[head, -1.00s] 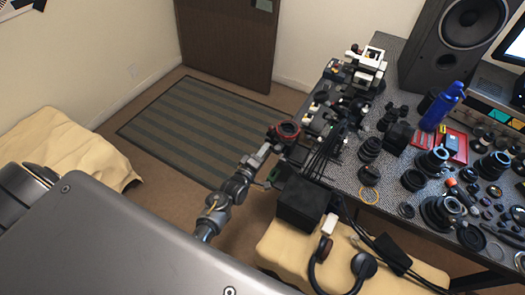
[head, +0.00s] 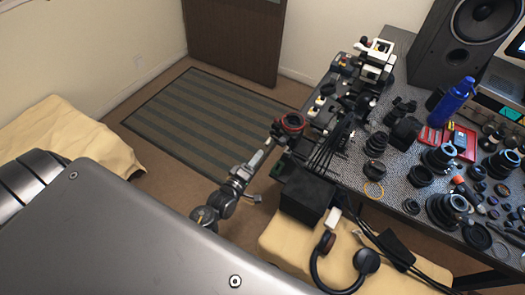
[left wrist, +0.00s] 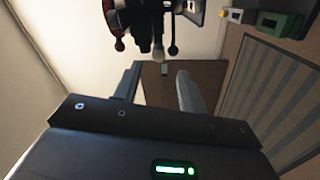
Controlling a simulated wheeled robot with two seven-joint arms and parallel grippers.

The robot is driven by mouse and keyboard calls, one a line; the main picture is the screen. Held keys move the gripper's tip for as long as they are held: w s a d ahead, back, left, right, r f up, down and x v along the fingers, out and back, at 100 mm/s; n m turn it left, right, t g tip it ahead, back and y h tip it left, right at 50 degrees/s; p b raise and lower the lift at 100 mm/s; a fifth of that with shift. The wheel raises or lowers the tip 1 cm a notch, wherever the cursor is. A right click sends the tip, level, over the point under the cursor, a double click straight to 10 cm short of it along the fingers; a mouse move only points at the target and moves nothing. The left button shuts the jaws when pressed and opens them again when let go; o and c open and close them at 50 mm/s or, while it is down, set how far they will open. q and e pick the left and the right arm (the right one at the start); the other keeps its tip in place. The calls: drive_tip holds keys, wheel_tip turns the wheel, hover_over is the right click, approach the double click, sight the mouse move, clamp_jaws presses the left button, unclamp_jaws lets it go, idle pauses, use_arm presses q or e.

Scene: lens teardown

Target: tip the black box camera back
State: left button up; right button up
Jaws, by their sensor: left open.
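A plain black box (head: 307,193) stands at the near left end of the desk, beside the tan chair. A smaller black boxy body (head: 405,132) sits among lenses on the desk. I cannot tell for sure which is the box camera. My left gripper (head: 264,152) is left of the desk, up and left of the plain black box and apart from it. In the left wrist view its two fingers (left wrist: 160,88) are spread with nothing between them. Neither box shows clearly in that view. My right gripper is not in view.
A red-rimmed ring (head: 291,123) and black rods crowd the desk's left end. Headphones (head: 366,262) lie on the chair (head: 285,248). Lenses, a blue bottle (head: 456,98) and a speaker (head: 468,45) fill the desk. The floor around the striped mat (head: 205,120) is free.

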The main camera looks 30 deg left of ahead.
use_arm(q)
drive_tip(key=shift+s+a, duration=0.1)
drive_tip(key=shift+s, duration=1.15)
drive_tip(key=s+d+f+m+g, duration=0.1)
drive_tip(key=s+f+m+g, duration=0.3)
drive_tip(key=f, duration=0.6)
drive_tip(key=s+d+f+m+g, duration=0.1)
drive_tip(key=s+f+m+g, duration=0.2)
drive_tip(key=s+f, duration=0.5)
drive_tip(key=s+d+f+m+g, duration=0.2)
drive_tip(key=s+f+m+g, duration=0.15)
drive_tip(key=f, duration=0.75)
drive_tip(key=s+a+f+m+g, duration=0.1)
drive_tip(key=s+a+f+g, duration=0.1)
drive_tip(key=s, duration=0.6)
drive_tip(key=s+a+f+m+g, duration=0.2)
drive_tip(key=s+f, duration=0.3)
drive_tip(key=s, duration=0.2)
drive_tip(key=s+a+f+m+g+y, duration=0.1)
drive_tip(key=s+f+m+g, duration=0.1)
drive_tip(key=s, duration=0.6)
drive_tip(key=shift+s+a+f, duration=0.35)
drive_tip(key=shift+a+f, duration=0.05)
drive_tip(key=shift+f, duration=0.25)
